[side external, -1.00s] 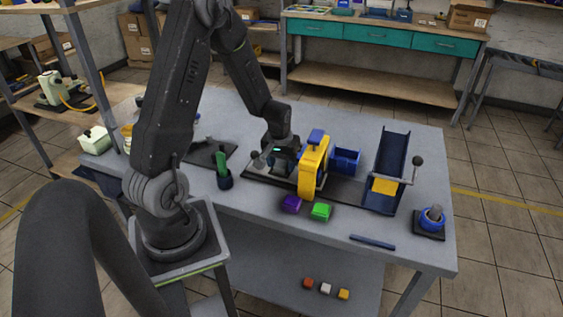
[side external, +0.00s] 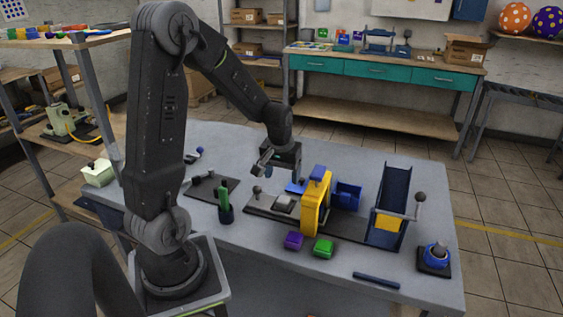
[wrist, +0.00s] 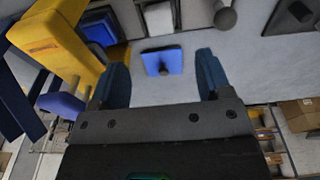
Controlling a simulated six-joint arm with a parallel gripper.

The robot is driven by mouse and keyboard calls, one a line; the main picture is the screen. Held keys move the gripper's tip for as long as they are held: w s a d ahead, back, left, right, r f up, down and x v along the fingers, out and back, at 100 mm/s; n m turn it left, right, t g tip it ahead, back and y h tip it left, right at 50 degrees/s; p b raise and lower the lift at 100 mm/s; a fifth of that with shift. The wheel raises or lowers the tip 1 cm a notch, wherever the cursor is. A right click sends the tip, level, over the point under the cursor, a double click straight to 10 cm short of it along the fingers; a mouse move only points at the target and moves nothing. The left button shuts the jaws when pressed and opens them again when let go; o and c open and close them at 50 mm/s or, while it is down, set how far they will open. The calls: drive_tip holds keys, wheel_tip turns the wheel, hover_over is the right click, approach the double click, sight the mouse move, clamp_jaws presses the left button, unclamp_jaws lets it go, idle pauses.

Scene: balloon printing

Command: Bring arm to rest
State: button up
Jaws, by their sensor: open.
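My gripper (side external: 279,172) is raised above the table, behind and left of the yellow frame (side external: 316,203) of the printing machine. In the wrist view my gripper (wrist: 162,78) has its two dark blue fingers spread apart, with nothing between them. A small blue piece (wrist: 163,61) lies below, beyond the fingertips, apart from them. It shows in the side view as a blue patch (side external: 296,187) next to the machine. My arm reaches from its pedestal at the left, bent at the elbow.
The grey table (side external: 350,267) holds a blue ramp (side external: 395,190) with a crank, a blue bin (side external: 348,194), purple (side external: 294,240) and green (side external: 323,248) blocks, a blue bar (side external: 376,280), a round-topped stand (side external: 435,257) and a green-handled tool (side external: 224,204). The table's back middle is clear.

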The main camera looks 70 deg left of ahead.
drive_tip(key=s+d+r+m+t, duration=0.2)
drive_tip(key=d+r+m, duration=0.2)
drive_tip(key=d+r, duration=0.7)
drive_tip(key=s+d+r+m+t+h, duration=0.1)
drive_tip(key=s+d+r+m, duration=0.3)
drive_tip(key=s+d, duration=0.5)
drive_tip(key=shift+d+r+m+t, duration=0.2)
drive_tip(key=shift+d+m+t, duration=0.3)
drive_tip(key=shift+d+t, duration=0.25)
drive_tip(key=shift+w+a, duration=0.1)
